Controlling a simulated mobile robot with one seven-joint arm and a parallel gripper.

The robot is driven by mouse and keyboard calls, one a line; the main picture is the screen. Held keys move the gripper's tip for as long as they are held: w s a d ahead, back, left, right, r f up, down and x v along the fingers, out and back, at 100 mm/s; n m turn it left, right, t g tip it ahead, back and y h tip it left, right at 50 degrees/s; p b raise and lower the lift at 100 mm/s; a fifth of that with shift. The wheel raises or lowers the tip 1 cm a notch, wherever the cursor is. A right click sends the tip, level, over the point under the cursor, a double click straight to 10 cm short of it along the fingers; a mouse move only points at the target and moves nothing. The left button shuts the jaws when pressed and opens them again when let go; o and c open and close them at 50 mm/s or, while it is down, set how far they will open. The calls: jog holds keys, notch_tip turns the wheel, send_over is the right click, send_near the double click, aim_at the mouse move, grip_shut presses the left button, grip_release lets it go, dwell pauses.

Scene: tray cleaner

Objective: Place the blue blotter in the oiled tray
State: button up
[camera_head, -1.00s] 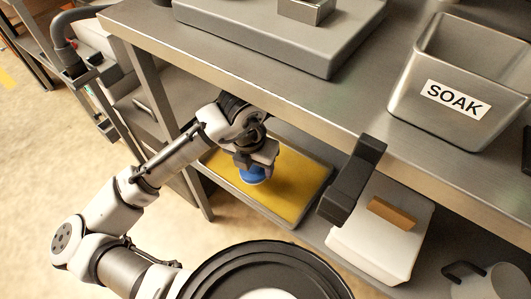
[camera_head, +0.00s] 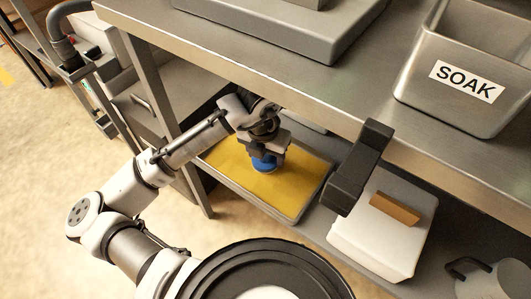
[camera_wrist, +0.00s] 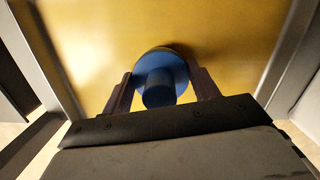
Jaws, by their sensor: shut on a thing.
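The oiled tray (camera_head: 309,203) is a grey-rimmed tray with a yellow oily floor on the lower shelf; it fills much of the wrist view (camera_wrist: 220,30). The blue blotter (camera_head: 264,164) is a round blue disc with a knob on top, over the tray's yellow floor. My gripper (camera_head: 266,150) is shut on the blotter's knob, and the wrist view shows the blotter (camera_wrist: 160,75) between its two fingers (camera_wrist: 160,92). I cannot tell whether the blotter's underside touches the tray floor.
The steel upper shelf (camera_head: 240,70) overhangs the tray's far side, close above my arm. A steel bin marked SOAK (camera_head: 465,80) stands on it at right. A white block (camera_head: 380,235) with a brown piece (camera_head: 395,208) lies right of the tray. A metal pot (camera_head: 480,280) is at bottom right.

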jog(key=shift+f, duration=0.25)
jog(key=o, duration=1)
jog(key=shift+r, duration=0.1)
jog(key=shift+s+a+r+p, duration=0.15)
jog(key=shift+r+p, duration=0.3)
jog(key=shift+r, duration=0.85)
jog(key=shift+s+r+p, duration=0.15)
jog(key=shift+r+p, duration=0.35)
jog(key=shift+r, duration=0.85)
jog(key=shift+s+a+r+p, duration=0.15)
jog(key=shift+r+p, duration=0.3)
jog(key=shift+r, duration=0.85)
jog(key=shift+d, duration=0.1)
